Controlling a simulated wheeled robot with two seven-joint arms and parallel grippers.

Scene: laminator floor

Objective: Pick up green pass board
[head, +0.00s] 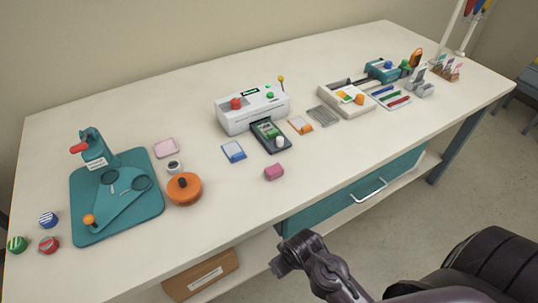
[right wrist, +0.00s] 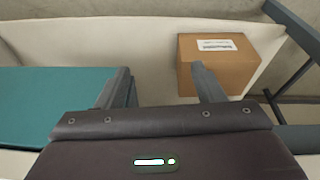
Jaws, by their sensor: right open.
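A small green board (head: 268,130) lies in a dark tray (head: 281,149) in front of the white machine on the table, with a white knob at the tray's near end. I take it to be the green pass board; its markings are too small to read. My right gripper (head: 284,264) is in front of the table's front edge, well apart from the board. In the right wrist view my right gripper (right wrist: 160,68) is open, with nothing between its fingers. The board is not in the right wrist view. My left gripper is in neither view.
The white machine (head: 250,110) stands behind the tray. A blue-edged card (head: 233,151), pink block (head: 274,172) and orange-edged card (head: 301,124) lie around it. Below are a teal drawer (head: 350,190) and a cardboard box (right wrist: 218,60). The table's front strip is mostly clear.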

